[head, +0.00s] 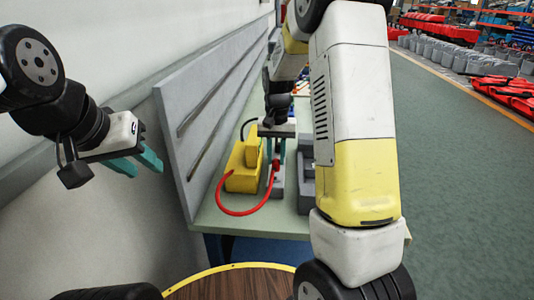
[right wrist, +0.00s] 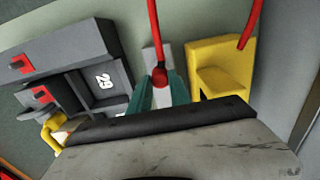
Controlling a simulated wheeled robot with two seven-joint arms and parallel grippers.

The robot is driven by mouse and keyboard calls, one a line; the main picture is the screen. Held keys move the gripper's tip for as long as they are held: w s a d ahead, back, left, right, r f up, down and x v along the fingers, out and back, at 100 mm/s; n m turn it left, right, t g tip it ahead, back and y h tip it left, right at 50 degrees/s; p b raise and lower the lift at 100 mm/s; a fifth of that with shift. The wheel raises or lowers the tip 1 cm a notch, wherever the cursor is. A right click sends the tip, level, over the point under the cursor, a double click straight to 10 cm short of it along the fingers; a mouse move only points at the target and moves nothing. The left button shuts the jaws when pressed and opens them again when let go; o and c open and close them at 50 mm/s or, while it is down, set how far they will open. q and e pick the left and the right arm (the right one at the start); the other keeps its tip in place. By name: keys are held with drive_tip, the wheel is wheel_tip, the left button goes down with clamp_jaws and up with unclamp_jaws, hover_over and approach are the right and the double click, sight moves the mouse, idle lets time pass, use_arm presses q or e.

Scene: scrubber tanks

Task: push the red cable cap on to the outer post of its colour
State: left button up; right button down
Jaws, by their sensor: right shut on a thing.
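The red cable cap (right wrist: 159,76) ends a red cable and sits between the teal fingers of my right gripper (right wrist: 160,92), which is shut on it. In the head view the cap (head: 275,166) shows small beside the right gripper's fingers (head: 276,150), above a light grey block (head: 277,188). Whether the cap touches that block or a post I cannot tell. The red cable (head: 240,213) loops from the yellow box (head: 243,166) to the cap. No outer post shows clearly. My left gripper (head: 138,164) is open and empty, left of the grey panel.
A dark grey unit marked 29 (right wrist: 95,80) with red parts (right wrist: 40,95) stands beside the gripper. The grey upright panel (head: 178,120) borders the pale green table (head: 250,224) on the left. My right arm hides much of the table's right side.

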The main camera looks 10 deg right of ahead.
drive_tip(key=shift+r, duration=0.6)
drive_tip(key=shift+r+m, duration=1.1)
drive_tip(key=shift+r, duration=1.25)
drive_tip(key=s+d, duration=0.2)
drive_tip(key=d, duration=0.6)
drive_tip(key=s+d, duration=0.3)
drive_tip(key=d, duration=0.5)
drive_tip(key=s+d, duration=0.3)
drive_tip(key=d, duration=0.4)
drive_tip(key=shift+s+d, duration=0.1)
drive_tip(key=shift+d, duration=0.3)
drive_tip(key=shift+f, duration=0.15)
drive_tip(key=shift+f, duration=2.1)
